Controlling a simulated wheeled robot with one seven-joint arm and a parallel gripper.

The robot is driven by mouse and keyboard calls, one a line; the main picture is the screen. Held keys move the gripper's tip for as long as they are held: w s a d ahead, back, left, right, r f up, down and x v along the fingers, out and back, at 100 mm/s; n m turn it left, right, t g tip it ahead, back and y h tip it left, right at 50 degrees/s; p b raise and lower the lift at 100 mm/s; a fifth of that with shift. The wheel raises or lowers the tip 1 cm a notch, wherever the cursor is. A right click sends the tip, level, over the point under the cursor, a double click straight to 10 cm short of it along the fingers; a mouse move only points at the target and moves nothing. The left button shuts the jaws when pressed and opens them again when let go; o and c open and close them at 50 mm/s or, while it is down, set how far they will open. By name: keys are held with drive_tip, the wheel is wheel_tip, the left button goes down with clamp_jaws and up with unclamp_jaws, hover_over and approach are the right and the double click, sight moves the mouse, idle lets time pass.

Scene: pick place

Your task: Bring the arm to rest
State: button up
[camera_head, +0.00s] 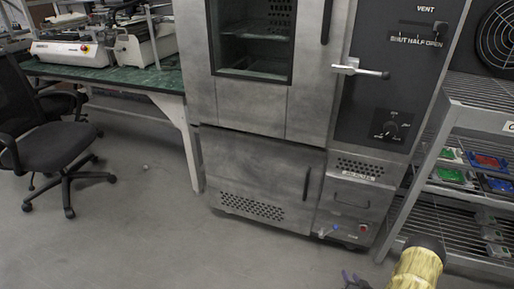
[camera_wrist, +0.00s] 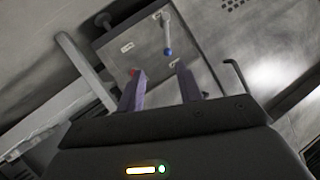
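My gripper (camera_wrist: 160,70) shows in the wrist view with its two purple fingers spread apart and nothing between them. In the head view the gripper (camera_head: 352,278) is partly visible at the bottom edge, low in front of the steel oven (camera_head: 260,165). My yellow arm link is beside it at the lower right. In the wrist view the fingers point towards the oven's lower panel (camera_wrist: 205,45), where a blue-tipped valve (camera_wrist: 168,50) shows. I cannot tell how far the fingertips are from it.
A wire shelf (camera_head: 480,205) with red, green and blue trays stands at the right, close to my arm. A green-topped table (camera_head: 120,76) and a black office chair (camera_head: 50,145) are at the left. Grey floor (camera_head: 150,235) is clear in front of the oven.

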drive_tip(key=w+a+r+n+g+h, duration=0.1)
drive_tip(key=w+a+r+n+g, duration=0.15)
drive_tip(key=r, duration=0.85)
drive_tip(key=w+a+r+n+g, duration=0.1)
drive_tip(key=w+a+r+g, duration=0.25)
drive_tip(key=r, duration=0.85)
drive_tip(key=s+a+r+g, duration=0.2)
drive_tip(key=s+a+r, duration=0.55)
drive_tip(key=s, duration=0.25)
drive_tip(key=s+a+r+g, duration=0.3)
drive_tip(key=s+a+r, duration=0.4)
drive_tip(key=s+r, duration=0.25)
drive_tip(key=w+d+p+v, duration=0.1)
drive_tip(key=w+p+v, duration=0.2)
drive_tip(key=p+v, duration=1.4)
drive_tip(key=w+r+p+v, duration=0.1)
drive_tip(key=w+p+v, duration=0.3)
drive_tip(key=p+v, duration=1.4)
drive_tip(key=shift+s+d+r+n+y+p, duration=0.2)
drive_tip(key=shift+d+r+n+y+p, duration=0.2)
drive_tip(key=shift+p, duration=0.2)
